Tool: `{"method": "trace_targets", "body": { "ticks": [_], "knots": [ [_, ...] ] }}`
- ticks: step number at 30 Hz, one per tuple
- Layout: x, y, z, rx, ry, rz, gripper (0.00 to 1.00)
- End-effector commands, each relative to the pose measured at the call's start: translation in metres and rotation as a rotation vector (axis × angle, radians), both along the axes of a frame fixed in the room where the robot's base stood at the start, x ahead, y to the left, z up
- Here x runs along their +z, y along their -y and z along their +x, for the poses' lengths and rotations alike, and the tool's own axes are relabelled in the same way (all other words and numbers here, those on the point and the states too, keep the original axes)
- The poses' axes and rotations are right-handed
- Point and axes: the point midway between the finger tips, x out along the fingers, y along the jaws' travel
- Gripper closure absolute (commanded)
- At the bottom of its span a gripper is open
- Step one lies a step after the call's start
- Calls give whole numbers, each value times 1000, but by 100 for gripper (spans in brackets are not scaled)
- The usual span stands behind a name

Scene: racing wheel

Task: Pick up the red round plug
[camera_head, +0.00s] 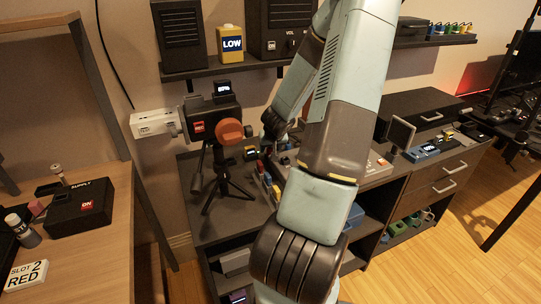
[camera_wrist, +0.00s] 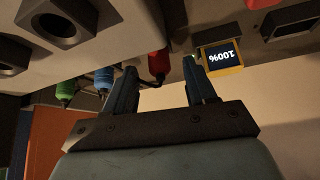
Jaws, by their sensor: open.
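The red round plug (camera_wrist: 158,66) shows in the wrist view, between the two fingers of my gripper (camera_wrist: 159,72) near their tips. A thin dark lead runs from its lower end. The fingers stand apart on either side of it, and I see a gap on both sides. I cannot tell how deep it sits between them. In the head view my arm hides much of the bench around my gripper.
In the head view, a camera-like device on a tripod (camera_head: 214,124) stands left of my arm. A dark shelf (camera_head: 220,70) runs above the bench.

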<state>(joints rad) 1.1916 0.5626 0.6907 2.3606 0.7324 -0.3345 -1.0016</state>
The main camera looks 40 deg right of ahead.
Motion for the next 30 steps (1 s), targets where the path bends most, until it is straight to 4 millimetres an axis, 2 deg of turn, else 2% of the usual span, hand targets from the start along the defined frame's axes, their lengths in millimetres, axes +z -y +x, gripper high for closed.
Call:
{"method": "trace_targets", "body": {
  "ticks": [6,17,30],
  "knots": [
    [-15,4,8,1,-1,1,44],
    [-18,5,11,1,0,0,44],
    [-18,4,11,2,-1,-1,85]
  ]
}}
